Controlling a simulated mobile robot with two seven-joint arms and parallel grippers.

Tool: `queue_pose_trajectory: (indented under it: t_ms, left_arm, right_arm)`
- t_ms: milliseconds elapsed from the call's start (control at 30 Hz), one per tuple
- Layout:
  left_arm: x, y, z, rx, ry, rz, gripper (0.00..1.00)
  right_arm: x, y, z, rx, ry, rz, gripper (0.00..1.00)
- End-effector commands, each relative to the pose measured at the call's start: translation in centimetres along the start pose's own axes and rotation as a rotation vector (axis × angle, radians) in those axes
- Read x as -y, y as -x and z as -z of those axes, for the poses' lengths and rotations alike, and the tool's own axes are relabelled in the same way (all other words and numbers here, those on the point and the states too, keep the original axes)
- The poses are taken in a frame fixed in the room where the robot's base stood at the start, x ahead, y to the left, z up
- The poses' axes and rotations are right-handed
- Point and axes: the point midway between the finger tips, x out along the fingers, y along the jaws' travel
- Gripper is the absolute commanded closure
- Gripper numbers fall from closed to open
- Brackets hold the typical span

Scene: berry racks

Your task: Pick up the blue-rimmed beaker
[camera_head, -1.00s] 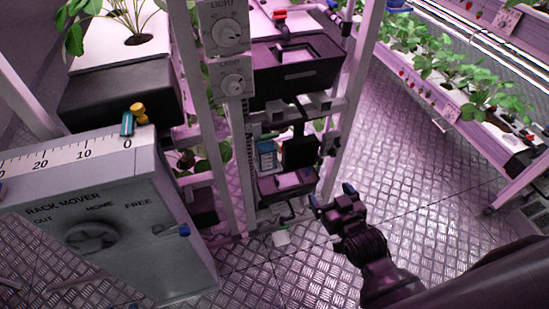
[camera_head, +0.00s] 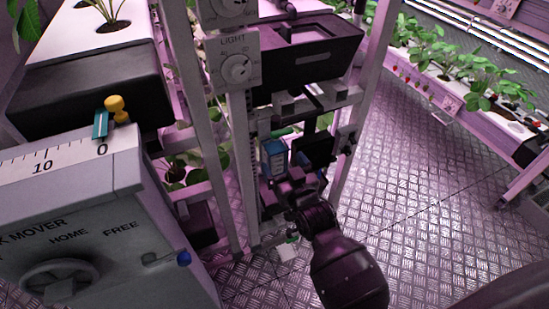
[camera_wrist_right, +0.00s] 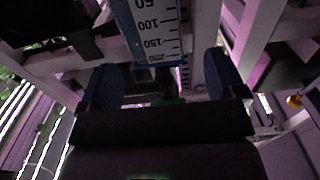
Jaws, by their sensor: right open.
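A blue-edged vessel with a white scale (camera_head: 274,158), which I take for the blue-rimmed beaker, stands in the lower part of the rack. In the right wrist view its scale (camera_wrist_right: 155,30) shows large, with marks from 50 to 200; its top and bottom are not clear. My right gripper (camera_head: 292,184) is at the rack, just in front of and below it. In the right wrist view the two blue finger pads (camera_wrist_right: 162,82) are spread apart, with the scale beyond and between them. I cannot tell whether they touch it. My left gripper is not in view.
A black tank (camera_head: 305,62) sits above in the rack, with a light dial box (camera_head: 236,62) and white posts beside it. A grey rack mover box (camera_head: 95,215) stands at the left. A plant trough (camera_head: 455,90) is at the right; the metal floor between is clear.

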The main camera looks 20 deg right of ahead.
Motion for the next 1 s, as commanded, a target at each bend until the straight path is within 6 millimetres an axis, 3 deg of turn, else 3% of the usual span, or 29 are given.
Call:
queue_pose_trajectory:
  t_ms: [267,500,700,1000]
  left_arm:
    - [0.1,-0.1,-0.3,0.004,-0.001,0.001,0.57]
    - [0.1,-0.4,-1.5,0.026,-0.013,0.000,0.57]
    - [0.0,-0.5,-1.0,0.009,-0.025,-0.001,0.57]
    - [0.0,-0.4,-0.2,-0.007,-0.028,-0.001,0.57]
  right_arm:
    - [0.0,-1.5,-0.1,0.001,0.000,0.000,0.11]
    - [-0.3,-4.2,-0.1,0.004,0.000,0.001,0.11]
    - [-0.4,-6.0,0.1,0.003,0.000,-0.001,0.11]
    - [-0.4,-6.3,0.3,0.002,0.000,-0.001,0.11]
